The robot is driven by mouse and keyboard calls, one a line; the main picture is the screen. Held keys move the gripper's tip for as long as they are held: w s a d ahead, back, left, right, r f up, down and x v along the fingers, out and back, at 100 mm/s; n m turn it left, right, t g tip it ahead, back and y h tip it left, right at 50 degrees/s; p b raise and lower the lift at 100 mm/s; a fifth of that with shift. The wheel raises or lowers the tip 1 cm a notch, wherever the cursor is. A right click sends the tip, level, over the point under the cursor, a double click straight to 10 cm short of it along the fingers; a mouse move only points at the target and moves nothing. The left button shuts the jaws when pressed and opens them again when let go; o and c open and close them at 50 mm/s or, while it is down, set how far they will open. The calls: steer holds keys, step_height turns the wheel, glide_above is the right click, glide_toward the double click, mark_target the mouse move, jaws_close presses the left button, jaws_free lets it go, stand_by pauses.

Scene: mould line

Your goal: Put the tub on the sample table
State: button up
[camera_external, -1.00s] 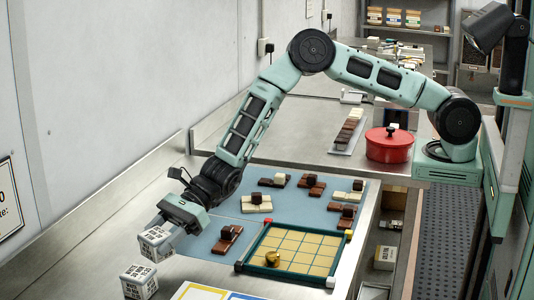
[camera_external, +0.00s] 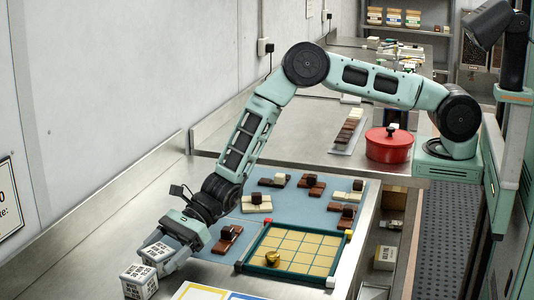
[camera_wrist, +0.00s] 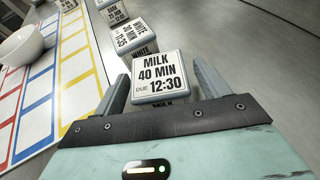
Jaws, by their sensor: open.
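A white tub with a dark-lettered label (camera_external: 158,251) sits between the fingers of my gripper (camera_external: 178,258) at the metal bench's lower left. My gripper (camera_wrist: 160,88) is open, with one finger on each side of the tub. A gap shows at the fingers; contact cannot be told. The tub looks upright and low at the bench, its base hidden. I cannot tell which surface is the sample table.
Another labelled tub (camera_external: 139,282) stands close in front, part of a row that includes a WHITE tub (camera_wrist: 133,40). A sheet with coloured frames (camera_wrist: 88,58) and a white bowl (camera_wrist: 22,46) lie left in the wrist view. A gridded tray (camera_external: 294,281) is to the right.

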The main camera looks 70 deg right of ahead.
steer(key=shift+r, duration=0.1)
steer(key=shift+r+p, duration=0.2)
steer(key=shift+p, duration=0.1)
steer(key=b+v, duration=0.3)
steer(key=v, duration=0.9)
steer(key=shift+s+f, duration=0.1)
steer(key=s+a+r+n+g+h, duration=0.15)
steer(key=s+r+n+g, duration=0.3)
steer(key=s+n, duration=0.5)
steer(key=s+r+n+g+h, duration=0.25)
steer(key=s+r+n, duration=0.3)
steer(key=s, duration=0.75)
steer(key=s+d+r+n+t+h, duration=0.1)
steer(key=s+d+n+t+h, duration=0.1)
steer(key=s+d+n+h, duration=0.6)
steer(key=s+d+n, duration=0.5)
steer(key=d+n, duration=0.2)
steer(key=d, duration=0.1)
steer(key=shift+s, duration=0.3)
steer(key=shift+r, duration=0.15)
